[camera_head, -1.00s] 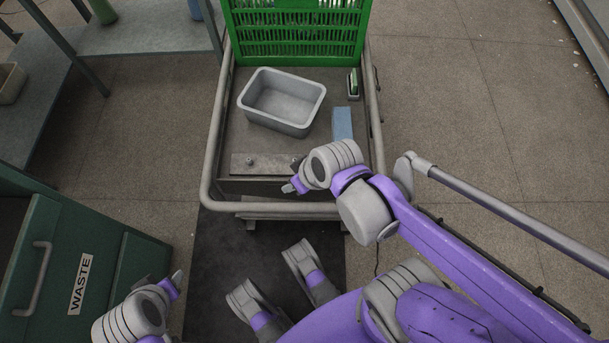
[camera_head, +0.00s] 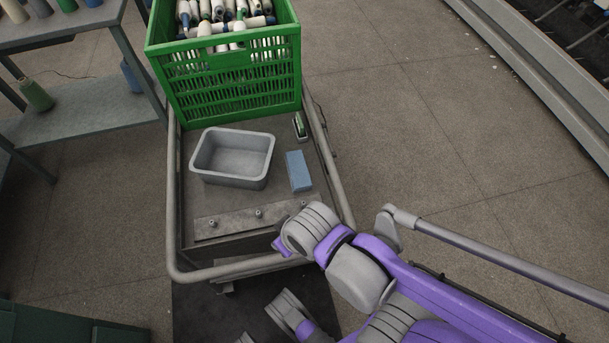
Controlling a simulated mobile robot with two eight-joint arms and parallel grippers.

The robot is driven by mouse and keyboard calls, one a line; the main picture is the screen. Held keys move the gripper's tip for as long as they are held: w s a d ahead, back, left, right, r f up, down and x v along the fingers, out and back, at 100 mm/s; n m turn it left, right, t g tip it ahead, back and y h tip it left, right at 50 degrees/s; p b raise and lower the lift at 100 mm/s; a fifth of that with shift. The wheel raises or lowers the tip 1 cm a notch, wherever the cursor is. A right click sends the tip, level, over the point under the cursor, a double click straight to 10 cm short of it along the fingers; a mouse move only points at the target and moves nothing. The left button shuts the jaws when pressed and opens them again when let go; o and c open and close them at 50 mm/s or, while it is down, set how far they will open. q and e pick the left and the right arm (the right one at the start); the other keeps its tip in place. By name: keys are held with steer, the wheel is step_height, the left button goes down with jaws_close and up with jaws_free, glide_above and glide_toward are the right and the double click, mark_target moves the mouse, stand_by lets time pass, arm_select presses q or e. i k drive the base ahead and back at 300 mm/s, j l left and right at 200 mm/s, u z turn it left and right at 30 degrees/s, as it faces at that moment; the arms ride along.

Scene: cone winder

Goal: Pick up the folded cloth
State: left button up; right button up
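A blue folded cloth (camera_head: 298,171) lies on the cart's deck (camera_head: 200,195), to the right of a grey tub. It is fully in view and nothing touches it. My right arm comes in from the right, and its wrist is over the front right part of the cart, nearer to me than the cloth. A purple part of my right gripper (camera_head: 281,247) shows past the wrist, but its fingers are mostly hidden, so I cannot tell whether it is open. My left gripper is not in view.
A grey tub (camera_head: 232,157) stands empty on the deck. A green crate (camera_head: 232,80) of yarn cones is behind it. A small green-and-white item (camera_head: 299,126) lies behind the cloth. A metal rail (camera_head: 330,165) runs round the cart. A shelf with cones stands at left.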

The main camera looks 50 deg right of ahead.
mark_target(299, 178)
steer(key=z, duration=1.45)
steer(key=i+l+u, duration=0.1)
steer(key=l+u, duration=0.65)
steer(key=l, duration=0.3)
